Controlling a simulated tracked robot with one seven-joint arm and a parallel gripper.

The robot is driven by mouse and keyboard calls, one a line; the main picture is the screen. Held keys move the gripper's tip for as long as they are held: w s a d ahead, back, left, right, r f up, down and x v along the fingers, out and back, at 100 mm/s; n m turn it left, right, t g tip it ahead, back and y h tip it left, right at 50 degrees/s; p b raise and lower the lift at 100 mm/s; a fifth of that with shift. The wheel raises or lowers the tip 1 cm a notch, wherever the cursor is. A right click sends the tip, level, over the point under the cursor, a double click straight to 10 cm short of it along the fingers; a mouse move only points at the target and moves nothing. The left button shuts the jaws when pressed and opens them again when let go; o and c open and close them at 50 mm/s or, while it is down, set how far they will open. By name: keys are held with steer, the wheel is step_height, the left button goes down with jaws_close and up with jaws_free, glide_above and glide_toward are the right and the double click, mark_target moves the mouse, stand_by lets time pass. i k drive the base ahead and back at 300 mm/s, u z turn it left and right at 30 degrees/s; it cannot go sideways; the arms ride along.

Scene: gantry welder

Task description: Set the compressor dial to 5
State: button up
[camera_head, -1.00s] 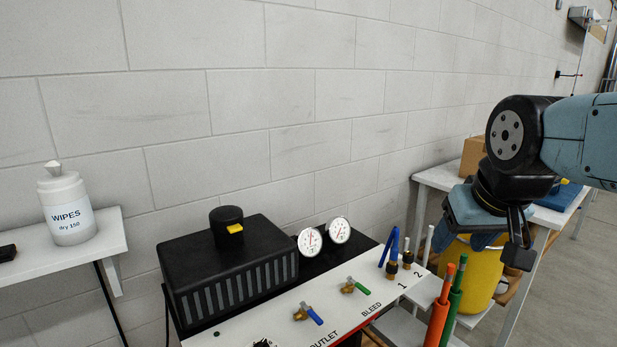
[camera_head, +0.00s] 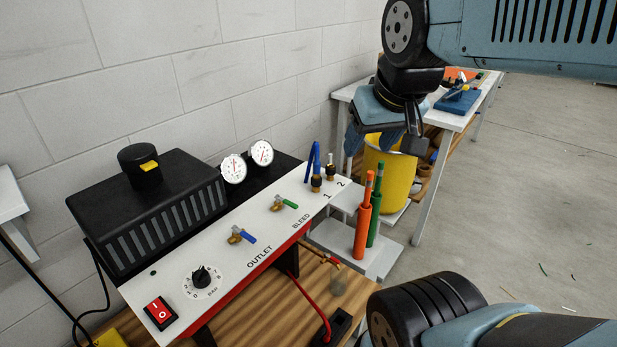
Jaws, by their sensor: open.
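The compressor (camera_head: 215,245) has a sloped white panel on a black and red body, to the left of centre. Its dial (camera_head: 201,277) is a small black knob with a ring of printed numbers, near the panel's lower left. The numbers and the pointer's exact setting are too small to read surely. My gripper (camera_head: 390,140) hangs pointing down at the upper right, open and empty. It is apart from the dial, in front of the yellow bin.
A red rocker switch (camera_head: 159,312) sits left of the dial. Blue (camera_head: 242,236) and green (camera_head: 284,204) valve handles and two gauges (camera_head: 234,168) are farther right. Orange (camera_head: 367,218) and green tubes stand at the panel's right end. A yellow bin (camera_head: 398,182) stands beyond.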

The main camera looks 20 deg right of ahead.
mark_target(202, 279)
steer(key=u, duration=1.6)
steer(key=k, duration=0.5)
steer(key=u, duration=0.5)
steer(key=i, duration=0.4)
steer(key=z, duration=0.35)
